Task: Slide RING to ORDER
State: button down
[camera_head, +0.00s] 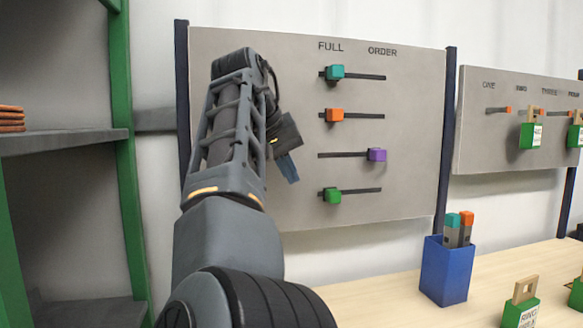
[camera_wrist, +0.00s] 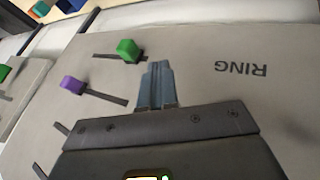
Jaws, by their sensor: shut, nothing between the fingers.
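A board (camera_head: 260,200) carries several horizontal slots with sliding knobs under the words FULL and ORDER. The green knob (camera_head: 333,196) sits in the lowest slot, below FULL, left of the ORDER end. In the wrist view, the upside-down word RING (camera_wrist: 241,69) lines up with the slot of the green knob (camera_wrist: 128,48). My arm hides this word in the head view. My gripper (camera_head: 292,178) is left of the green knob and a little higher in the picture. It is shut and empty. Its fingers (camera_wrist: 156,66) appear beside the green knob; contact cannot be told.
Purple knob (camera_head: 377,155) is at the ORDER side; orange (camera_head: 335,115) and teal (camera_head: 335,72) knobs are at FULL. A blue cup (camera_head: 445,272) stands on the table (camera_head: 400,310). A second board (camera_head: 480,140) hangs at right. A green-posted shelf (camera_head: 65,142) stands at left.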

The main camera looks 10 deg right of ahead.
aim_at(333, 196)
jog(key=x, duration=0.7)
jog(key=shift+d+r, duration=0.15)
jog(key=shift+d, duration=1.75)
jog(key=shift+p, duration=0.3)
